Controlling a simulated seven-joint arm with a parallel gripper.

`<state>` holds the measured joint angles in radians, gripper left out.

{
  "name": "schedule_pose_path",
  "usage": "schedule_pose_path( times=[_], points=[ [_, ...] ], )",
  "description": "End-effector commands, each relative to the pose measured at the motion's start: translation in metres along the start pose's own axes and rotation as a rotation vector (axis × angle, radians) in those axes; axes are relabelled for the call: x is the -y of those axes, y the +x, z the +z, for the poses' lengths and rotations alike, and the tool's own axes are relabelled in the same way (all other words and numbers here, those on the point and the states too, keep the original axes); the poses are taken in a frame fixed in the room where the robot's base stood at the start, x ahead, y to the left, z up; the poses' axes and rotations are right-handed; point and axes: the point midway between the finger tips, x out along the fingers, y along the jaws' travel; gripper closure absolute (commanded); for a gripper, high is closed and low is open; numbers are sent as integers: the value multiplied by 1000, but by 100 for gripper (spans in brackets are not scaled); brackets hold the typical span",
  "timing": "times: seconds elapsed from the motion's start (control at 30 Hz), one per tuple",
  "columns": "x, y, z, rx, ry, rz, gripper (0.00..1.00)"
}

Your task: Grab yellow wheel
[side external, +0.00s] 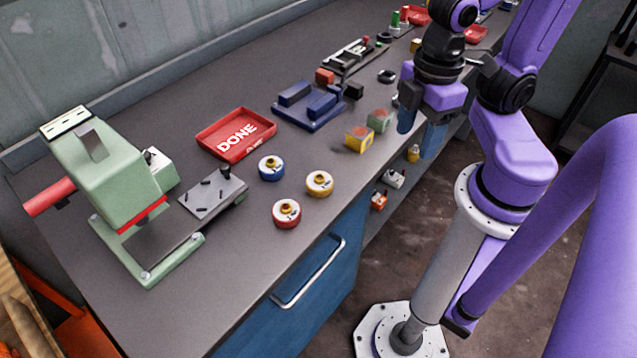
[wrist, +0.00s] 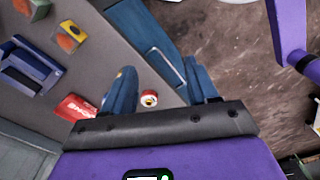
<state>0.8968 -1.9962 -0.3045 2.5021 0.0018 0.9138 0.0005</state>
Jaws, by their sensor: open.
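The yellow wheel (side external: 319,183) lies flat on the grey table near its front edge, with a pale top and a hub. A blue wheel (side external: 271,168) lies to its upper left and a red wheel (side external: 287,213) to its lower left. My gripper (side external: 420,132) is open and empty, its blue fingers pointing down near the table's front edge, well to the right of the wheels. In the wrist view, the open fingers (wrist: 164,72) show with one small red-rimmed wheel (wrist: 149,98) between them in the distance. I cannot make out the yellow wheel there.
A red DONE tray (side external: 237,133) lies behind the wheels. A green press (side external: 110,175) with a metal plate (side external: 213,194) stands at left. A blue fixture (side external: 309,107) and yellow and green blocks (side external: 359,139) lie between tray and gripper. The table around the wheels is clear.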

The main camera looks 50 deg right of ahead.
Motion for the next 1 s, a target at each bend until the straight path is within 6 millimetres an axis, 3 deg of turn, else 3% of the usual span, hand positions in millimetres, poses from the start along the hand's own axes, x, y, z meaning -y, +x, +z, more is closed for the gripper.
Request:
schedule_pose_path(
  times=[0.03,0.1,0.47,0.87,1.0],
  points=[
    [0,0,0,0,0,0,35],
    [0,0,0,0,0,0,13],
    [0,-3,0,-1,0,0,13],
    [0,-53,-2,-5,-1,0,13],
    [17,-47,-20,-68,-9,-70,13]
  ],
)
